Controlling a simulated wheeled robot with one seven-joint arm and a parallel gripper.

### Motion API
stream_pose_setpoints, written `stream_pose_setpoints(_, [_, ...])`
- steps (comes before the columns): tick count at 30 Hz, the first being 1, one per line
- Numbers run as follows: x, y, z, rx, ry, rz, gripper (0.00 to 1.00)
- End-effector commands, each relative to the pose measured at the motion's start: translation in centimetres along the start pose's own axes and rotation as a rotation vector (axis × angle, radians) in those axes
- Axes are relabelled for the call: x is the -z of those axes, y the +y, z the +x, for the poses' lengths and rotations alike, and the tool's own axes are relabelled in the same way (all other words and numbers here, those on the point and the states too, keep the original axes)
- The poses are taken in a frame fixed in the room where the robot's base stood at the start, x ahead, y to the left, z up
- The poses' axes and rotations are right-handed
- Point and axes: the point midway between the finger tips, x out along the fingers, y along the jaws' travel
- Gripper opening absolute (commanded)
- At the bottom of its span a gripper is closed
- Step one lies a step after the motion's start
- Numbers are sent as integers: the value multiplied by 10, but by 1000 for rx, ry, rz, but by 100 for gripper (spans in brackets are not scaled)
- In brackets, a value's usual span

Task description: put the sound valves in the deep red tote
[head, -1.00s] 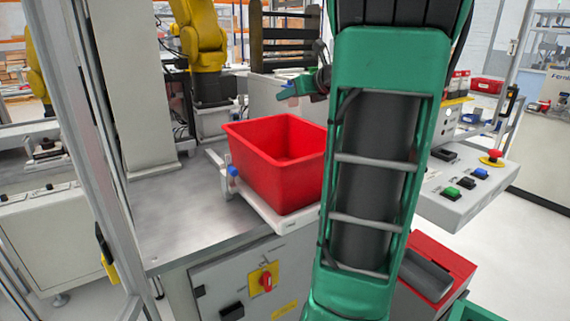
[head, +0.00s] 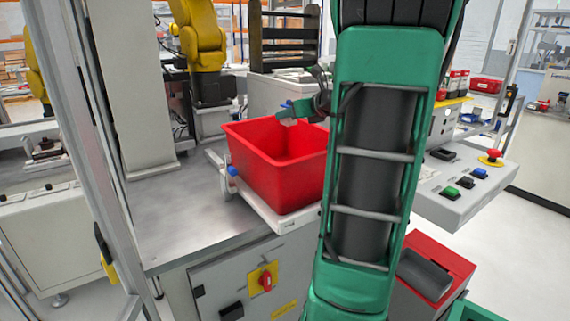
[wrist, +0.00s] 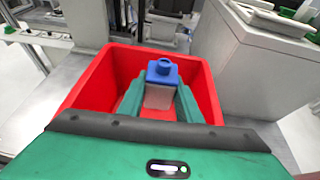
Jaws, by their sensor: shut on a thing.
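The deep red tote (head: 262,173) stands on a white tray at the edge of the metal table. Its inside looks empty where it shows. My gripper (head: 290,110) is above the tote's far rim in the head view, partly hidden behind my green arm. In the wrist view my gripper (wrist: 160,98) is shut on a valve (wrist: 161,72) with a blue top and a pale body. The valve appears upright over the tote's opening, and the red tote (wrist: 90,92) surrounds it in the picture.
A control panel (head: 468,182) with buttons stands right of my arm. A yellow robot arm (head: 203,45) stands behind the tote. A grey upright post (head: 85,130) is at the left. The metal tabletop (head: 180,225) left of the tote is clear.

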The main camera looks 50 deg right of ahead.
Motion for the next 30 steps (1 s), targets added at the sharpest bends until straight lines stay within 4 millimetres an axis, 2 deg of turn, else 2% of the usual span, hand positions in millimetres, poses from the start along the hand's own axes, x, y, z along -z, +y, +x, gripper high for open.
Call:
stream_pose_setpoints(1, [0, 0, 0, 0, 0, 0, 7])
stream_pose_setpoints(2, [0, 0, 0, 0, 0, 0, 33])
stream_pose_setpoints(4, [0, 0, 0, 0, 0, 0, 50])
stream_pose_setpoints(5, [0, 0, 0, 0, 0, 0, 53])
stream_pose_setpoints(13, [0, -1, -1, 1, 1, 1, 53])
stream_pose_setpoints(17, [0, -2, -8, 3, 1, 0, 53])
stream_pose_setpoints(30, [0, -1, -83, 4, 0, -1, 53])
